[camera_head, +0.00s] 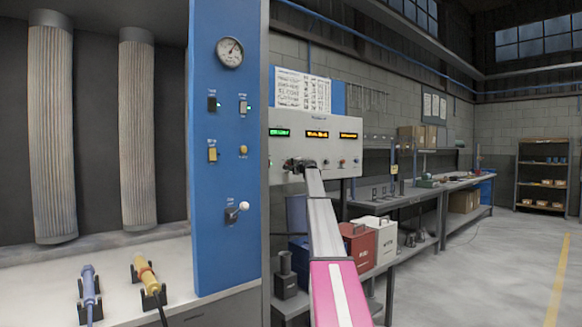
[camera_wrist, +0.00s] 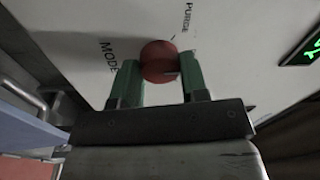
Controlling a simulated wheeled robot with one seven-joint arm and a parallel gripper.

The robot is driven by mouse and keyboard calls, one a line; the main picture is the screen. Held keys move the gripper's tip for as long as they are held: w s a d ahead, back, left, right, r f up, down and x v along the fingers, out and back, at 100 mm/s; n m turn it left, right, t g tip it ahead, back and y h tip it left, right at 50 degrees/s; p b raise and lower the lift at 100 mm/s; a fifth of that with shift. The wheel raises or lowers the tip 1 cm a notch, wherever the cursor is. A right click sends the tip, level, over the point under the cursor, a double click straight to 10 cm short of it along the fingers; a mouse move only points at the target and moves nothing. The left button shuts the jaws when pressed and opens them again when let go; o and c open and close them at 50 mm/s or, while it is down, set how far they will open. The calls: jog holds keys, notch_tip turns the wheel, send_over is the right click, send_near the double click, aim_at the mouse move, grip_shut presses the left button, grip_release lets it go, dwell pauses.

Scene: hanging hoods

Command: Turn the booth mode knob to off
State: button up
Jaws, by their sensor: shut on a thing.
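The booth mode knob is a round red knob (camera_wrist: 160,58) in the wrist view, on a light panel with the labels "MODE" and "PURGE" beside it. My gripper (camera_wrist: 158,78) has its two green fingers on either side of the knob, shut on it. The knob's pointer and much of its lower side are hard to make out. In the head view my gripper (camera_head: 294,166) is at the lower left of the white control panel (camera_head: 300,122), and the knob is hidden there behind it.
The panel carries a green display (camera_head: 280,132), two amber displays and several small knobs right of my gripper. A blue column (camera_head: 225,170) with switches and a gauge (camera_head: 229,52) stands to the left. Below are a red box (camera_head: 358,250) and a white box (camera_head: 378,235).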

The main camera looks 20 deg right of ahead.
dwell(0.3)
jog(key=o, duration=0.9)
jog(key=v, duration=1)
jog(key=shift+s+d+f, duration=0.1)
jog(key=shift+s, duration=0.3)
